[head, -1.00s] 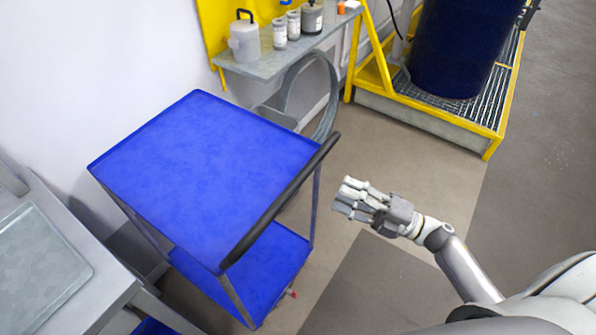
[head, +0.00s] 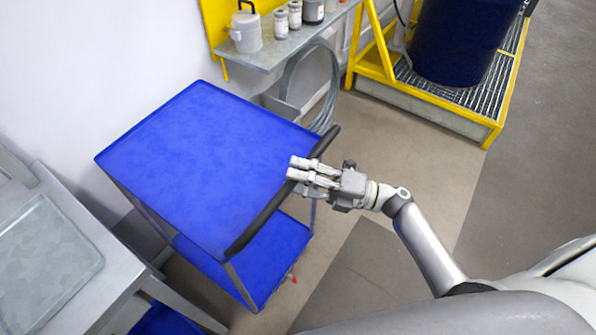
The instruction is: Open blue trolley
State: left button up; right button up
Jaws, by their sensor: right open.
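The blue trolley (head: 205,165) stands left of centre in the head view, with a bare blue top and a lower blue shelf (head: 268,258). Its black handle (head: 262,216) runs along the right edge of the top. My right gripper (head: 296,168) is open, with its fingers pointing left. In the picture, its fingertips overlap the upper part of the handle and the edge of the top. I cannot tell whether they touch the handle. Part of the handle is hidden behind the gripper. My left gripper is out of view.
A grey metal table (head: 95,290) stands close by at the lower left. A wall shelf (head: 262,58) with containers and a hose (head: 325,90) is behind the trolley. A dark blue drum (head: 460,40) stands on a yellow-framed grating (head: 465,98). The floor on the right is clear.

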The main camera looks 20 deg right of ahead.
jog(key=shift+a, duration=0.1)
grip_shut()
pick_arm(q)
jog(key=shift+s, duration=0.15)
pick_arm(e)
jog(key=shift+s+f, duration=0.1)
